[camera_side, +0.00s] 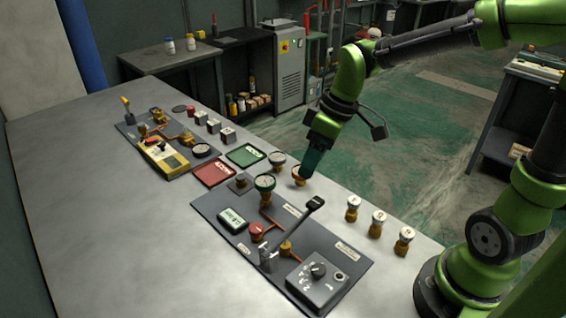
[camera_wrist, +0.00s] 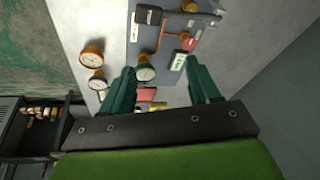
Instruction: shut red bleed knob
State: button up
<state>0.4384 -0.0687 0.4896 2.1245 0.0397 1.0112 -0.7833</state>
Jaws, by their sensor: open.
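The red bleed knob (camera_side: 257,230) sits on a brass fitting joined to copper pipe on the near dark panel (camera_side: 225,212). In the wrist view a red knob (camera_wrist: 187,42) lies on the panel beyond the fingertips, toward the right finger. How far the knob is turned cannot be told.
A black-handled lever (camera_side: 313,204) stands up from the panel right of the knob. Several brass fittings (camera_side: 378,222) stand at right. A second panel (camera_side: 130,128) lies farther back. The left table is clear.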

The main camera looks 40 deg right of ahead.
jog(key=w+a+n+y, duration=0.1)
jog(key=w+a+n, duration=0.25)
jog(key=n, duration=0.55)
send_near(257, 227)
jog(key=shift+g, duration=0.4)
jog(key=x, duration=0.8)
jog(key=shift+w, duration=0.4)
jog(key=shift+y, duration=0.3)
jog(key=c, duration=1)
jog(key=shift+c, duration=0.2)
